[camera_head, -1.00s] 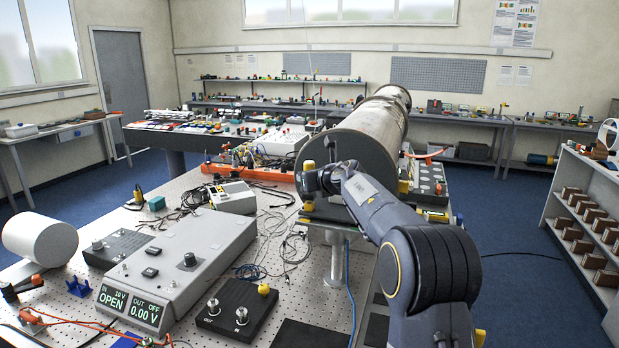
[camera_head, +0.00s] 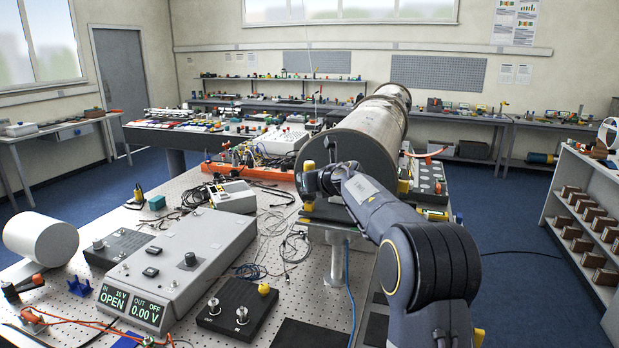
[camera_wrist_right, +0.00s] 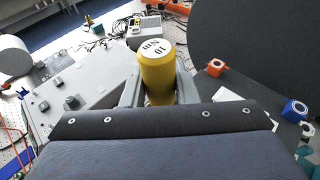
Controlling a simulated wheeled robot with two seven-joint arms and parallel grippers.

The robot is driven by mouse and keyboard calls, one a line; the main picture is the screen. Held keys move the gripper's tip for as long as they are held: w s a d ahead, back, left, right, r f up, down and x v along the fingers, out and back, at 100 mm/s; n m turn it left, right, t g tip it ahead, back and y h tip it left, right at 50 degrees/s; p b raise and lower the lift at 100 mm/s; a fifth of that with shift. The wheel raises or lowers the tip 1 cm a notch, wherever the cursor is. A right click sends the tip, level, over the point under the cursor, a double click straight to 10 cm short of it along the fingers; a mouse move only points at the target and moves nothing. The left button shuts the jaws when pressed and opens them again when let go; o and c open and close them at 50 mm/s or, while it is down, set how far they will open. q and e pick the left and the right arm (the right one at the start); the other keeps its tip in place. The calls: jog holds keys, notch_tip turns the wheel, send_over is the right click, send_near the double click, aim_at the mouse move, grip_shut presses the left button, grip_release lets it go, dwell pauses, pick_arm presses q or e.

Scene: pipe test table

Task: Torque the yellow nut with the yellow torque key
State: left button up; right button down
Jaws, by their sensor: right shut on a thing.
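The yellow torque key (camera_wrist_right: 158,76) is a stout yellow cylinder with a white "10 Nm" label on its end, upside down in the right wrist view. My right gripper (camera_wrist_right: 160,92) is shut on it, one finger on each side. In the head view, the key's yellow end (camera_head: 308,167) shows just left of the gripper (camera_head: 318,180), in front of the dark end of the large pipe (camera_head: 350,165). The yellow nut cannot be made out; the key and gripper cover that area. My left gripper is not in view.
The right wrist view shows an orange nut (camera_wrist_right: 215,67) and a blue nut (camera_wrist_right: 294,110) to the right. A grey power box (camera_head: 185,265) and a black box (camera_head: 238,308) stand left of my arm. Loose cables (camera_head: 270,250) lie between the box and the pipe stand.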

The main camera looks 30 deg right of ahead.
jog(key=shift+f+b, duration=1)
jog(key=shift+f, duration=0.2)
jog(key=c, duration=1.7)
grip_release()
jog(key=shift+c, duration=0.2)
grip_shut()
jog(key=shift+r+h+p, duration=0.2)
jog(key=shift+h+p, duration=0.2)
jog(key=shift+p, duration=0.25)
jog(key=shift+f+m, duration=0.1)
jog(key=shift+m, duration=0.3)
jog(key=shift+f, duration=0.1)
